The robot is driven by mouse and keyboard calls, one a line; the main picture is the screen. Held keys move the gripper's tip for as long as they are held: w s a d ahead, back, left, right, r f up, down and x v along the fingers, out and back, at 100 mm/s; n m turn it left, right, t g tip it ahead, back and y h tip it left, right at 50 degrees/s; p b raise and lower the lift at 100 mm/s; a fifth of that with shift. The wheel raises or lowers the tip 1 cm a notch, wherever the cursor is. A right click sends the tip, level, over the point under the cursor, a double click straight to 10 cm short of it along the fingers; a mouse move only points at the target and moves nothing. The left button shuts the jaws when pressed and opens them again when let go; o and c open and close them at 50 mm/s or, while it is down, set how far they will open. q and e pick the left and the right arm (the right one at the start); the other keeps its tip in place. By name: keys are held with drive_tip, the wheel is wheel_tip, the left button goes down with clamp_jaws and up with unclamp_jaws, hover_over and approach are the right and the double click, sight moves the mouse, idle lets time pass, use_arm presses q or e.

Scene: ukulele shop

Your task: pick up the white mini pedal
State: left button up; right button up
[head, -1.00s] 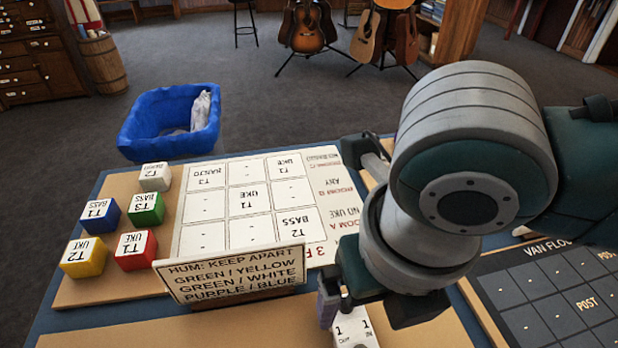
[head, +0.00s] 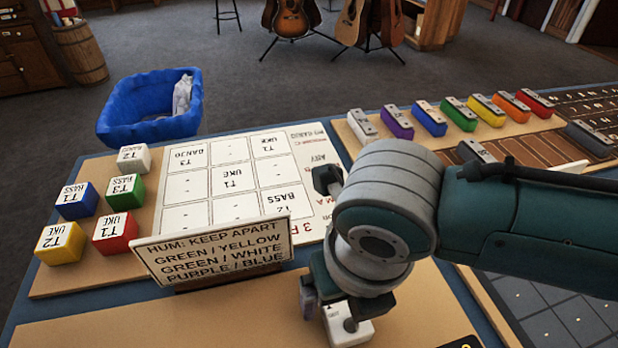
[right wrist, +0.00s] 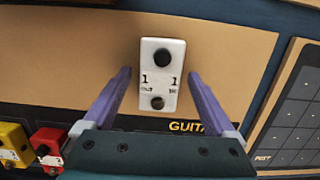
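A small white pedal (head: 340,328) marked 1 OUT and 1 IN, with a black knob and a footswitch, is on the tan board at the front of the table. My right gripper (head: 333,306) is just above it and partly hides it in the head view. In the right wrist view the white pedal (right wrist: 161,80) shows between the two purple fingers, with a gap on each side. The right gripper (right wrist: 159,74) is open. My left gripper is not in view.
A HUM: KEEP APART sign (head: 213,252) stands left of the gripper. A board carries several coloured blocks (head: 115,232) at left. A row of coloured pedals (head: 430,118), one white, stands behind my right arm. A blue bin (head: 150,108) is beyond the table.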

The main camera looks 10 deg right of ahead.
drive_tip(key=c, duration=1.4)
drive_tip(key=shift+r, duration=0.15)
